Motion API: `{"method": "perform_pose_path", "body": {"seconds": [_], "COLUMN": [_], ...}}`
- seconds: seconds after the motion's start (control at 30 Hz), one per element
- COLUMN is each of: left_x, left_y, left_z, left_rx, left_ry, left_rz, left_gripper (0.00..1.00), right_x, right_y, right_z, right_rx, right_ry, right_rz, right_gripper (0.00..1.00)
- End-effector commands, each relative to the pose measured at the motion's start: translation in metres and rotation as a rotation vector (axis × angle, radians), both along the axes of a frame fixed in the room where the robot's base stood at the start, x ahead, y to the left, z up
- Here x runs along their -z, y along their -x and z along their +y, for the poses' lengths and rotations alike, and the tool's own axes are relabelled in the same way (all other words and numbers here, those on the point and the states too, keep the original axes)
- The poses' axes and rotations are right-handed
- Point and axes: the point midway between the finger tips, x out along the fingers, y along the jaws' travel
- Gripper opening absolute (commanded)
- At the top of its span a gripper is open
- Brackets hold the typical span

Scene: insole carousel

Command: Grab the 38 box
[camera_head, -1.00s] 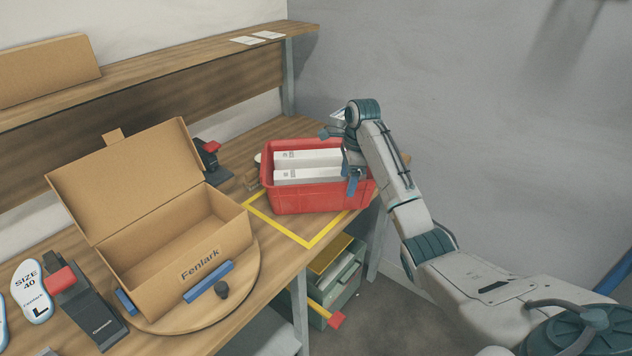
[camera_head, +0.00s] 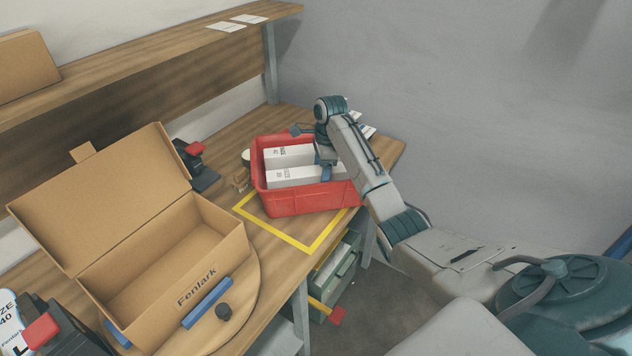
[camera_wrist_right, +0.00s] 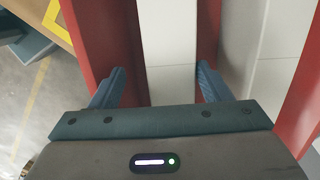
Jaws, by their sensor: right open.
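Two long white boxes lie side by side in a red bin (camera_head: 300,203) on the bench. The nearer white box (camera_head: 296,177) and the farther white box (camera_head: 288,155) carry small dark print on their ends, too small for me to read a size. My right gripper (camera_head: 326,172) is over the bin's right part. In the right wrist view the open fingers (camera_wrist_right: 158,88) stand on either side of one white box (camera_wrist_right: 167,35), with a gap on the left. A second white box (camera_wrist_right: 240,50) lies to its right. My left gripper is not in view.
An open cardboard Fenlark box (camera_head: 165,255) sits on a round wooden turntable (camera_head: 250,290) at the left. Yellow tape (camera_head: 290,238) marks the bench around the bin. A black and red tool (camera_head: 195,165) stands behind, and a green drawer unit (camera_head: 335,275) is below.

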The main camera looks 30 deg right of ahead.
Motion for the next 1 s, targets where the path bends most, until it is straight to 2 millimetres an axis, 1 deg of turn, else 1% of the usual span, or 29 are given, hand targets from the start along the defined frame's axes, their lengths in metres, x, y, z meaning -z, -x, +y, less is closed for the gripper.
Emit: {"method": "perform_pose_path", "body": {"seconds": [0.07,0.17,0.3,0.43,0.5,0.7,0.73,0.77,0.8,0.97,1.0], "left_x": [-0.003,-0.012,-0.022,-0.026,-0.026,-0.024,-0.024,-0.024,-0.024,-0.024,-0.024], "left_y": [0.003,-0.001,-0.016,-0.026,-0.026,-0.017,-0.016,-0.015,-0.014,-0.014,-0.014], "left_z": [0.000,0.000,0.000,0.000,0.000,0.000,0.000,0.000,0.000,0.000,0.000], "left_rx": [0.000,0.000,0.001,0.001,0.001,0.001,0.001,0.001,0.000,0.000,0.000], "left_ry": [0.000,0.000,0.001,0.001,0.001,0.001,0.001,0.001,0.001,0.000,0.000], "left_rz": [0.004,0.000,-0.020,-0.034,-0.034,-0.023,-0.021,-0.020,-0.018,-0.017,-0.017], "left_gripper": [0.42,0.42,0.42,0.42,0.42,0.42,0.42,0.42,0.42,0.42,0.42], "right_x": [0.004,0.013,0.033,0.048,0.052,0.053,0.053,0.053,0.053,0.052,0.052], "right_y": [-0.001,-0.005,-0.012,-0.012,-0.012,-0.013,-0.013,-0.013,-0.013,-0.013,-0.013], "right_z": [0.001,0.005,0.009,0.010,0.011,0.011,0.011,0.011,0.011,0.010,0.010], "right_rx": [0.000,0.001,0.000,0.001,0.001,0.000,0.000,0.000,0.000,0.000,0.000], "right_ry": [-0.002,-0.002,-0.002,0.000,0.000,0.000,0.000,0.000,0.000,0.000,0.000], "right_rz": [0.001,0.003,0.003,0.001,0.001,-0.001,-0.001,-0.001,0.000,0.000,-0.001], "right_gripper": [0.71,0.71,0.71,0.71,0.71,0.71,0.67,0.61,0.53,0.22,0.19]}}
